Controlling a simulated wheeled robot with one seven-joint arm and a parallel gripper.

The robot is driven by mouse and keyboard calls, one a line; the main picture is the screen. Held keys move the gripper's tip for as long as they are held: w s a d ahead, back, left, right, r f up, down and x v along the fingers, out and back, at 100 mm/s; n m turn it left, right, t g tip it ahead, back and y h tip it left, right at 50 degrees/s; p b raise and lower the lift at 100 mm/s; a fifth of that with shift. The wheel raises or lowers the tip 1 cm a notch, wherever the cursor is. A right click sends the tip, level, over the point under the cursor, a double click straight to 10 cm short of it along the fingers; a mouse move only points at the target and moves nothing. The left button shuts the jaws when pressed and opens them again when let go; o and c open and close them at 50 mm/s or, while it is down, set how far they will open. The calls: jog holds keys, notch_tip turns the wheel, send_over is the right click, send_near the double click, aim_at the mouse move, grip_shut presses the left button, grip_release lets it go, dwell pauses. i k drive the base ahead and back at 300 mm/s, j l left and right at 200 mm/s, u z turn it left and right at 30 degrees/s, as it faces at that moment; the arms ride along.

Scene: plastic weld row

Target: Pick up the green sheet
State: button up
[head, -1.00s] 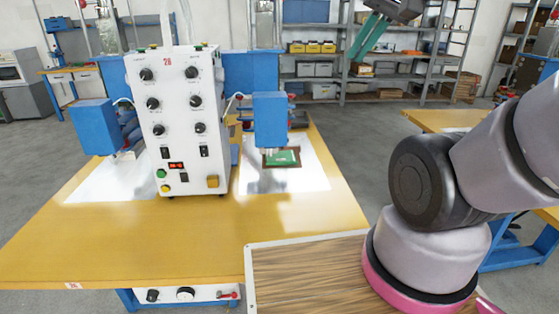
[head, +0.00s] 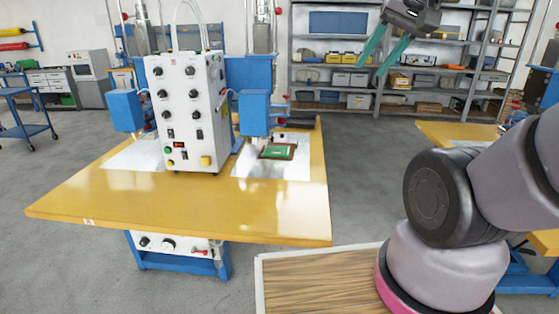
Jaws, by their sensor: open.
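The green sheet (head: 276,152) lies flat in a dark brown frame on the right white plate (head: 297,170) of the yellow welding table. It sits just below and right of the right blue press head (head: 255,113), which covers none of its middle. My gripper (head: 381,62) is at the upper right, high above the floor in front of the shelves. Its two green fingers are apart and nothing is between them. It is well apart from the sheet.
The white control box (head: 188,110) stands on the yellow table (head: 180,212), left of the sheet. A left blue press head (head: 126,110) is beside it. A wood-grain board (head: 320,282) is at the bottom. Another yellow table (head: 455,130) is at the right. Grey floor lies between the tables.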

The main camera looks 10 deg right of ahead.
aim_at(269, 151)
jog(key=l+u, duration=0.2)
jog(key=l, duration=0.4)
jog(key=k+l+u, duration=0.25)
jog(key=l, duration=0.3)
jog(key=i+l+u, duration=0.1)
jog(key=l, duration=0.2)
jog(key=i+l+u, duration=0.25)
jog(key=l, duration=0.35)
jog(key=i+l+u, duration=0.15)
jog(key=l, duration=0.2)
jog(key=i+l, duration=0.3)
jog(key=i+l+u, duration=0.15)
jog(key=i+l, duration=0.2)
jog(key=l, duration=0.15)
